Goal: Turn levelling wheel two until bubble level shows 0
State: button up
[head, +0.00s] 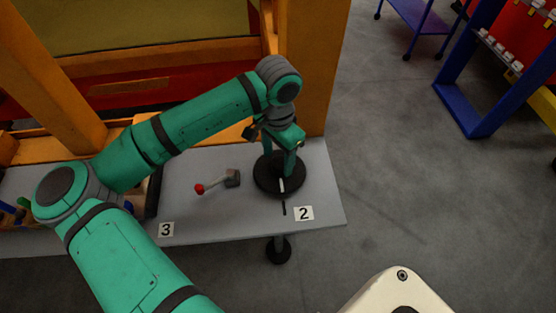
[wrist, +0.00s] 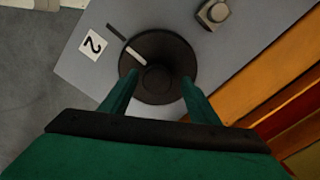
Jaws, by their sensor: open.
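Levelling wheel two (head: 266,182) is a dark round disc on the grey table, beside the label "2" (head: 303,213). In the wrist view the wheel (wrist: 158,40) has a raised centre and a white mark (wrist: 135,56), roughly in line with a black line (wrist: 115,32) on the table. My gripper (head: 279,158) points down over the wheel. Its fingers are open, one on each side of the centre, in the wrist view (wrist: 158,82). I cannot tell whether they touch the wheel. No bubble level or reading can be made out.
A grey block with a red-knobbed lever (head: 215,182) stands left of the wheel. The label "3" (head: 166,230) is farther left. An orange frame (head: 308,70) rises close behind the table. A black foot (head: 279,250) stands below the front edge.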

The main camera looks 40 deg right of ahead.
jog(key=shift+f, duration=0.55)
jog(key=shift+s+d+f, duration=0.15)
jog(key=shift+s+f, duration=0.15)
jog(key=shift+f, duration=0.2)
jog(key=c, duration=1.3)
jog(key=shift+w, duration=0.1)
grip_shut()
jog(key=shift+d, duration=0.1)
